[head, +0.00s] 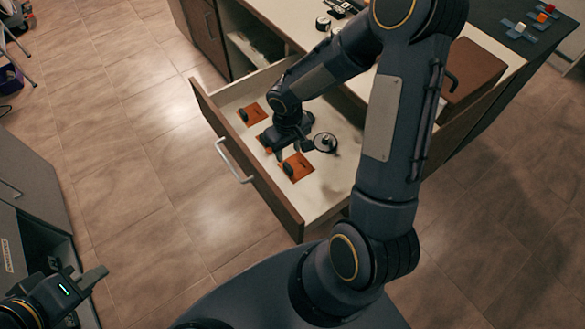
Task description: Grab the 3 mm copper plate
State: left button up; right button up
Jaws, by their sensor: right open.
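Several orange-copper plates with dark knob-like pieces on them lie in an open drawer (340,178). One copper plate (249,116) is at the far left end. Another copper plate (304,167) is nearer to me. A third orange patch (264,139) between them is partly hidden by my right gripper. I cannot read which plate is 3 mm. My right gripper (272,150) is open, pointing down over the drawer by the middle and near plates. Any contact is unclear. My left gripper (88,283) is at the lower left, far from the drawer; its jaw state is unclear.
The drawer front (247,168) with its handle (233,162) juts out over the tiled floor. A brown box (470,80) sits on the countertop behind my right arm. A grey cabinet (30,190) stands at the left. The floor between is clear.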

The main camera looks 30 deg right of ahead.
aim_at(288, 166)
jog(key=f, duration=0.2)
jog(key=shift+w+a+f, duration=0.1)
jog(key=shift+a+f, duration=0.1)
jog(key=shift+f, duration=0.1)
notch_tip(288, 166, down, 7)
jog(key=shift+d+r, duration=0.1)
jog(key=shift+d, duration=0.05)
jog(key=shift+c, duration=0.4)
grip_shut()
